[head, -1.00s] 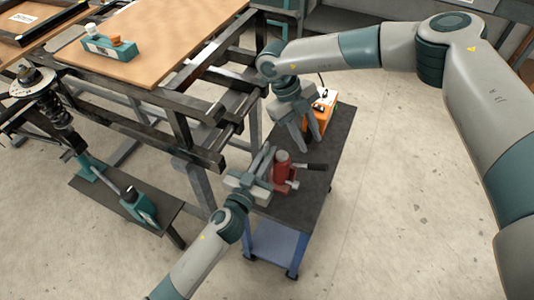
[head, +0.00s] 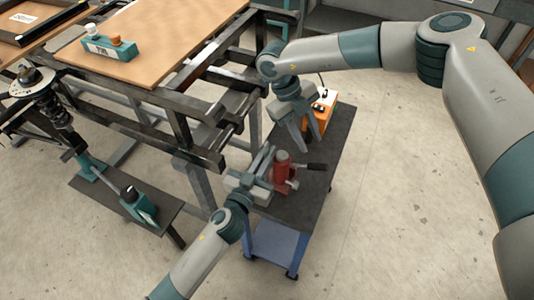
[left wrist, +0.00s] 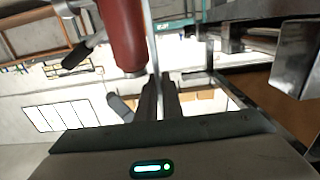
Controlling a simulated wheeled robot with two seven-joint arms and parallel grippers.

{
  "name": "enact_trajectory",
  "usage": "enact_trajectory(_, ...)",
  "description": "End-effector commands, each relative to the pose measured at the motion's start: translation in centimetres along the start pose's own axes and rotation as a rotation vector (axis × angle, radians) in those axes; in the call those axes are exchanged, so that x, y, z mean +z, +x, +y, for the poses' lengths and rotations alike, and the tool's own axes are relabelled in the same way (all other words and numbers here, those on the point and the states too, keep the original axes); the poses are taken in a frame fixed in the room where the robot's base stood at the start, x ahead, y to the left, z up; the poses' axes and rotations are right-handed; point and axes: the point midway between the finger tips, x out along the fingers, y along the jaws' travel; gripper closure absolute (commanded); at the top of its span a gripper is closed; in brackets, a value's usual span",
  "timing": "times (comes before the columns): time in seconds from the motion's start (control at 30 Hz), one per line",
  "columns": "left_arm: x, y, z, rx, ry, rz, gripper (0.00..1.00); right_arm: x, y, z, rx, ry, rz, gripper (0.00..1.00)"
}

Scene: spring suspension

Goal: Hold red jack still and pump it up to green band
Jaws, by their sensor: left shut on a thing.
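The red jack (head: 283,176) stands upright on the dark top of a small trolley. Its dark lever (head: 312,167) points right. In the left wrist view the red jack body (left wrist: 122,36) fills the top, left of centre. My left gripper (head: 265,165) reaches in from the left and is shut on the jack; the exact contact is hard to make out. Its fingers also show in the left wrist view (left wrist: 159,95). My right gripper (head: 304,138) points down with its fingers apart and empty, behind the jack, beside an orange box. No green band can be made out.
The trolley top (head: 307,205) is clear in front of and right of the jack. The orange box (head: 323,110) stands at its back. A dark metal frame (head: 190,125) with a wooden board (head: 150,40) is close on the left. A spring strut (head: 60,110) stands further left.

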Motion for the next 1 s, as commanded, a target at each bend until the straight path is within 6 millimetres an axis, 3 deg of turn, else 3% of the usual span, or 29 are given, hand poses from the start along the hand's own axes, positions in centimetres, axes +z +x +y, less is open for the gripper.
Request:
enact_trajectory(0.4, 0.0, 0.0, -0.1, -0.001, 0.0, 0.0, 1.0, 0.0, 0.0, 0.0, 0.0, 0.0, 0.0, 0.69)
enact_trajectory(0.43, 0.0, 0.0, -0.1, -0.001, 0.0, 0.0, 1.0, 0.0, 0.0, 0.0, 0.0, 0.0, 0.0, 0.71)
enact_trajectory(0.57, 0.0, 0.0, -0.1, -0.001, 0.0, 0.0, 1.0, -0.1, 0.1, 0.1, 0.005, -0.008, -0.002, 1.0)
enact_trajectory(0.77, 0.0, 0.0, -0.1, -0.001, 0.0, 0.0, 1.0, -0.4, 1.0, 0.7, 0.053, -0.103, -0.029, 1.0)
enact_trajectory(1.0, 0.0, 0.0, -0.1, -0.001, 0.0, 0.0, 1.0, -1.5, 2.7, 1.4, 0.159, -0.361, -0.154, 1.0)
